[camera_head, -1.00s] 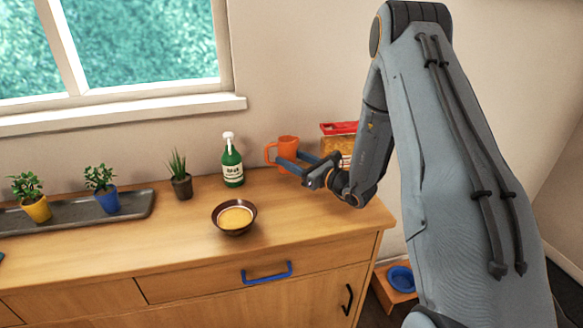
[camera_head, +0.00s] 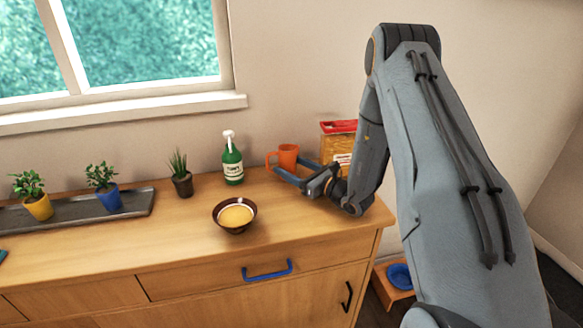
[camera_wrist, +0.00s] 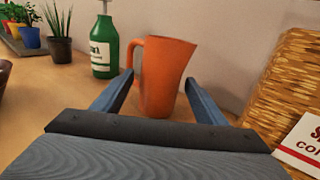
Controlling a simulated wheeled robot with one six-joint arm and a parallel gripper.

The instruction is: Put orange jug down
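The orange jug (camera_head: 284,157) stands upright on the wooden counter (camera_head: 160,240), near the wall at the back right. The wrist view shows the jug (camera_wrist: 166,78) from close up, with its handle to the left. My gripper (camera_head: 288,167) is low over the counter at the jug. In the wrist view the fingers (camera_wrist: 160,80) are spread on either side of the jug, with a narrow gap at the left finger. The right fingertip is very close to the jug's right side; I cannot tell whether it touches.
A green bottle (camera_head: 232,162) stands left of the jug, and a box with a red top (camera_head: 338,127) stands right behind my gripper. A dark bowl (camera_head: 218,222) and a small potted plant (camera_head: 181,182) are farther left. The front right counter is clear.

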